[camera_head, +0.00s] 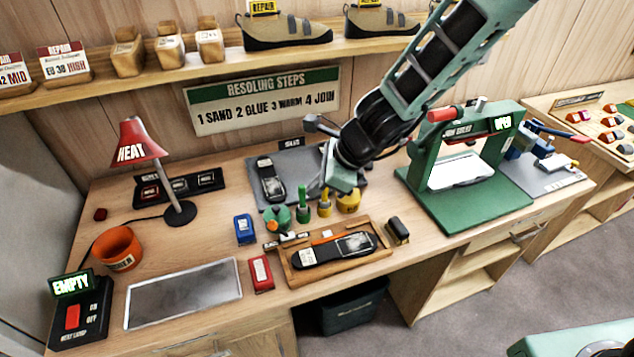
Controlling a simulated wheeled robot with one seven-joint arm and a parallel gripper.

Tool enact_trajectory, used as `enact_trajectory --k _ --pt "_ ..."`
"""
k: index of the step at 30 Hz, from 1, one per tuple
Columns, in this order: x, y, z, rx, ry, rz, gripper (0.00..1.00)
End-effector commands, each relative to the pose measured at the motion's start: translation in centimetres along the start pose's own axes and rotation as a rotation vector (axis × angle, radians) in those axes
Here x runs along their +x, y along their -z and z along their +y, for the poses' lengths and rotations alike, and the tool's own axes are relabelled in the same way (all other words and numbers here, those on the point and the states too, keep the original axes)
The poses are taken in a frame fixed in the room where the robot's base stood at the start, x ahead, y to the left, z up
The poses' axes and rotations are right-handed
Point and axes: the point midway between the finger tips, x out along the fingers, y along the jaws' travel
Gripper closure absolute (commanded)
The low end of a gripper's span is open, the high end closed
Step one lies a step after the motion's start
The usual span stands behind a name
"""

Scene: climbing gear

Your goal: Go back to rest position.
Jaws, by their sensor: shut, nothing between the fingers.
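My arm reaches in from the top right over the workbench (200,260). My gripper (322,188) is shut and empty, low over the back middle of the bench, near the dark mat (322,158). The arm's own wrist partly hides it. A dark shoe sole (270,180) lies on the mat to its left. Small green and yellow pots (303,205) stand just below the gripper in the picture. I cannot tell whether it touches any of them.
A wooden tray (290,279) with another sole sits at the front. A green press (484,208) stands right of the arm. A red heat lamp (138,143) and orange cup (117,249) are left. A shelf with shoes (285,32) runs above.

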Motion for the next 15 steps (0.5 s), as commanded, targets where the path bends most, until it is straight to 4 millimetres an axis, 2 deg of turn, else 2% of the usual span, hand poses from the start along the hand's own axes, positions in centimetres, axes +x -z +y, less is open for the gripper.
enact_trajectory --k 11,14,15 --pt "0.0 -0.1 0.3 -0.033 -0.004 -0.003 1.00" --pt "-0.6 -0.8 2.0 -0.193 -0.027 -0.017 1.00" --pt "-0.9 -1.1 3.2 -0.303 -0.043 -0.025 1.00"
